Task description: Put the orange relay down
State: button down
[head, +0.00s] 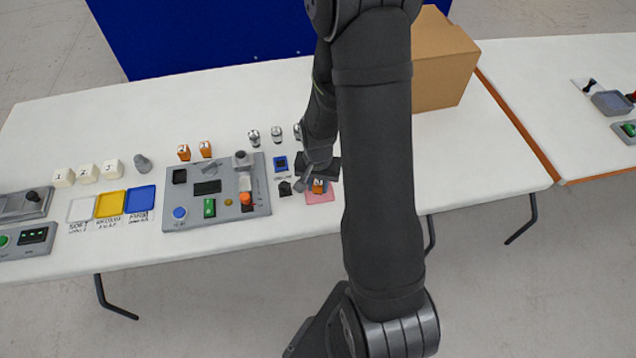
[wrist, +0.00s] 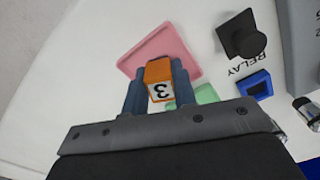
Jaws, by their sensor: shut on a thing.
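The orange relay (wrist: 158,72) is an orange block with a white face marked 3. My gripper (wrist: 158,88) is shut on it in the wrist view, with one finger on each side. The relay is over or on a pink tray (wrist: 138,59); I cannot tell whether it touches it. In the head view the relay (head: 318,187) shows at my gripper (head: 313,180), at the pink tray (head: 321,197). My arm hides part of the area behind it.
A grey control panel (head: 180,214) stands left of the tray. A blue part (wrist: 254,86) and a black knobbed piece (wrist: 243,40) are close by. Two other orange blocks (head: 184,153) stand behind the panel. A cardboard box (head: 440,65) is at the back right. Bare table lies in front.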

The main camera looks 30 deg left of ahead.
aim_at(318, 183)
jog(key=shift+f, duration=0.15)
jog(key=c, duration=1.2)
grip_release()
jog(key=shift+o, duration=0.2)
notch_tip(318, 183, up, 12)
jog(key=shift+r, duration=0.2)
notch_tip(318, 183, down, 12)
jog(key=shift+f, duration=0.15)
jog(key=shift+r, duration=0.45)
